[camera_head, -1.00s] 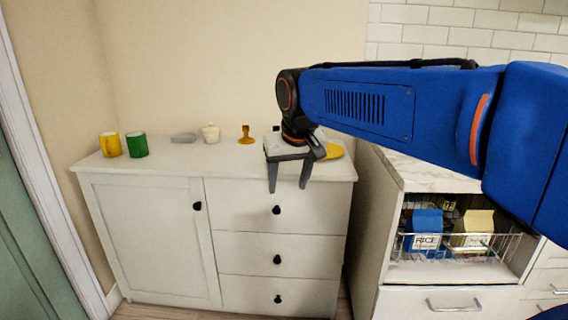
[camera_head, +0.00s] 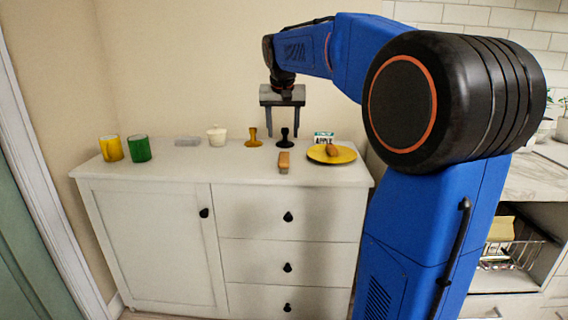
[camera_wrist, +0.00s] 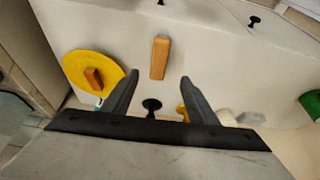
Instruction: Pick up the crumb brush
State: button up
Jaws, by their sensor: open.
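The crumb brush appears to be the small tan wooden block (camera_head: 284,162) near the front edge of the white cabinet top. It also shows in the wrist view (camera_wrist: 160,58), lying lengthwise just beyond the fingertips. My gripper (camera_head: 283,132) points down above the back of the cabinet top, higher than the block and behind it. In the wrist view its two fingers (camera_wrist: 159,78) are spread apart with nothing between them.
A black stamp-like item (camera_head: 285,138) and an amber one (camera_head: 253,138) stand behind the block. A yellow plate (camera_head: 345,156) holding a brown item (camera_head: 332,150) lies right. A white pot (camera_head: 216,136), grey item (camera_head: 188,141), green mug (camera_head: 139,148) and yellow mug (camera_head: 111,148) stand left.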

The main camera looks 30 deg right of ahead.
aim_at(284, 157)
jog(key=x, duration=1.3)
jog(key=shift+w+d+f, duration=0.15)
jog(key=shift+f, duration=0.15)
jog(key=shift+c, duration=0.7)
jog(key=c, duration=1)
